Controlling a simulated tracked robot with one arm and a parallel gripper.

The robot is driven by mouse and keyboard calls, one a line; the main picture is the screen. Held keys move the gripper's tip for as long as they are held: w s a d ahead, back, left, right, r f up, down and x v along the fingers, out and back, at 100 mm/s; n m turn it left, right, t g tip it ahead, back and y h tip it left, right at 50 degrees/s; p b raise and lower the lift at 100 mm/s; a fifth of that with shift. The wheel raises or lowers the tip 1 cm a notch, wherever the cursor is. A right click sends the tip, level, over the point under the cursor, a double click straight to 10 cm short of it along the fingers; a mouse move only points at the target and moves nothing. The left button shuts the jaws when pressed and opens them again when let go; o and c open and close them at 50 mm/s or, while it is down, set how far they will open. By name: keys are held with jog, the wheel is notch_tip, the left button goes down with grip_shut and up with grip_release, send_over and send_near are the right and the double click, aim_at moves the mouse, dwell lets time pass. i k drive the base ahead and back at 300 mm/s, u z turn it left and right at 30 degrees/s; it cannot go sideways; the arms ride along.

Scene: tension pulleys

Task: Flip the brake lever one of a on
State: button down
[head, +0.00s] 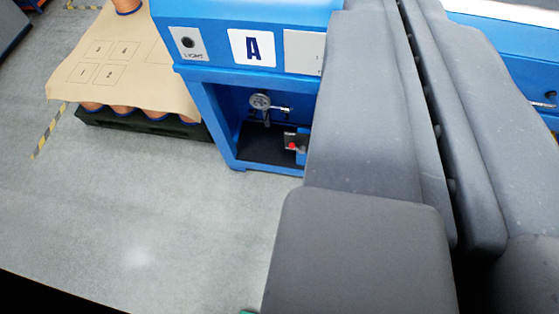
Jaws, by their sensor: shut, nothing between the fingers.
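I cannot tell which part is the brake lever; my grey arm links cover the machine's right side. My gripper's fingertips do not show in this view.
A pallet (150,122) with orange-brown round items under a tan numbered sheet (120,60) stands left of the machine. Grey floor (130,220) is open at lower left. Another blue structure (520,55) shows at the right behind my arm.

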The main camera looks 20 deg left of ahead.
aim_at(302, 149)
jog(key=k, duration=0.9)
jog(key=u, duration=0.6)
jog(key=i, duration=1.65)
jog(key=z, duration=0.6)
